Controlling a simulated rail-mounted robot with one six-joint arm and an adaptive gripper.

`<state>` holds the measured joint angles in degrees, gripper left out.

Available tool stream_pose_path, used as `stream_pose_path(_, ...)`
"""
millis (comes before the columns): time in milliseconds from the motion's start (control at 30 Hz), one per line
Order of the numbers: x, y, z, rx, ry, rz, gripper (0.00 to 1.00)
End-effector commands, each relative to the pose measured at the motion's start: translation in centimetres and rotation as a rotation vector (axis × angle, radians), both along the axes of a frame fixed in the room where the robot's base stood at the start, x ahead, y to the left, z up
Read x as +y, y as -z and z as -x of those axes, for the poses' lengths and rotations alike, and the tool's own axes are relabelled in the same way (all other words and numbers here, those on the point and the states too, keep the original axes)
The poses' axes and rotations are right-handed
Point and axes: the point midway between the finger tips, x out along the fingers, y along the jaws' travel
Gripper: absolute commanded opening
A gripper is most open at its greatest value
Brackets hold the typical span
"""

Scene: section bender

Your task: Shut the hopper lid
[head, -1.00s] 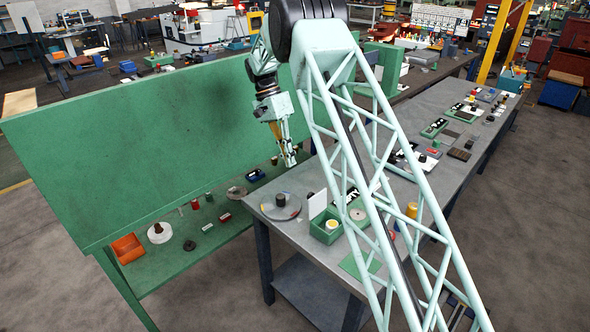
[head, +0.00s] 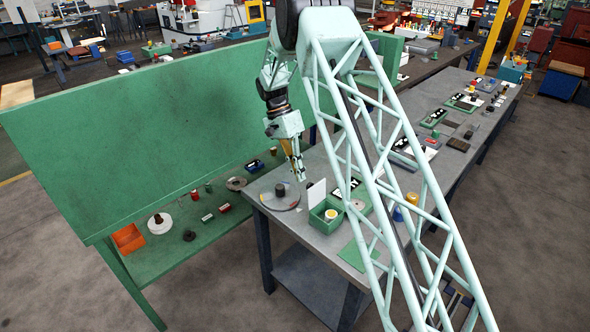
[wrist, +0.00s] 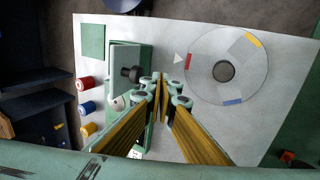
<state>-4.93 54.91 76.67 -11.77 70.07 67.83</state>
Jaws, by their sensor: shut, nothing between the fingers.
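The hopper looks to be the small green box (head: 322,222) at the near end of the grey bench. A pale panel (head: 316,195), which looks like its lid, stands upright at its back left edge, so the box is open on top. A round yellow-and-white piece (head: 331,214) shows at the box. In the wrist view a green box (wrist: 122,56) with a dark knob lies just beyond my fingers. My gripper (head: 300,177) is shut and empty, pointing down just left of the panel's top. Whether it touches the panel I cannot tell.
A round disc with coloured marks (head: 280,203) and a dark hub lies left of the box; it also shows in the wrist view (wrist: 222,95). Red, blue and yellow spools (wrist: 86,107) line the bench's left in the wrist view.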

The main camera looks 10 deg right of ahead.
Motion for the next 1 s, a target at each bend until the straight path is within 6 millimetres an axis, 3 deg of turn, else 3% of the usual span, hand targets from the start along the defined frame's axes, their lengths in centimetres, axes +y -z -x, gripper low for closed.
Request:
stream_pose_path(333,-1.2,-0.2,1.8,0.001,-0.001,0.0,0.0)
stream_pose_path(1000,-0.9,-0.3,2.1,-0.006,-0.005,-0.004,0.0)
